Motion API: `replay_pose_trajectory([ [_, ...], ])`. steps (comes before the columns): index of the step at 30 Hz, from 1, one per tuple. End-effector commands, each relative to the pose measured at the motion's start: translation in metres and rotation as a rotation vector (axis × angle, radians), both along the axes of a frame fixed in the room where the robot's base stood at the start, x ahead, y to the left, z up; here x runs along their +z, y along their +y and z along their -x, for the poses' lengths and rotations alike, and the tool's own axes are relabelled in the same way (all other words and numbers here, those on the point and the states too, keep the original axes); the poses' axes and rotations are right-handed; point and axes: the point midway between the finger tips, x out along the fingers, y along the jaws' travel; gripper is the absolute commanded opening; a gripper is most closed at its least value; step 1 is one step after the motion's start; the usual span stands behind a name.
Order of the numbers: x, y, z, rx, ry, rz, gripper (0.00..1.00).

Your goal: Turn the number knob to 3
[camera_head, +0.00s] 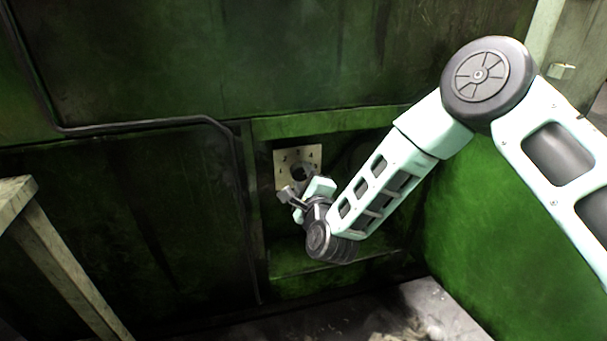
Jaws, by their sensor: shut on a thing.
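The number knob (298,172) is a small dark shape on a pale plate (312,154) with dark marks around it, set in a recess of the green machine. The marks are too small to read, and I cannot tell which one the knob points to. My gripper (291,191) is at the lower part of the plate, shut on the knob. The gripper and my wrist hide part of the knob and the plate's lower edge.
The recess has a green ledge (290,262) below and a wall to its right (465,220). A dark cable (150,123) runs along the machine at left. A pale table or frame (50,235) stands at the left edge.

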Motion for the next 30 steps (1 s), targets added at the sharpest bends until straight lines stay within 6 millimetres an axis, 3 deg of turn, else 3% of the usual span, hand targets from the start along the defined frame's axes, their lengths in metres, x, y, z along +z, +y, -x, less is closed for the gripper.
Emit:
replay_pose_trajectory([
  [30, 0.0033, 0.0000, 0.0011, 0.002, -0.261, 0.916, 0.18],
])
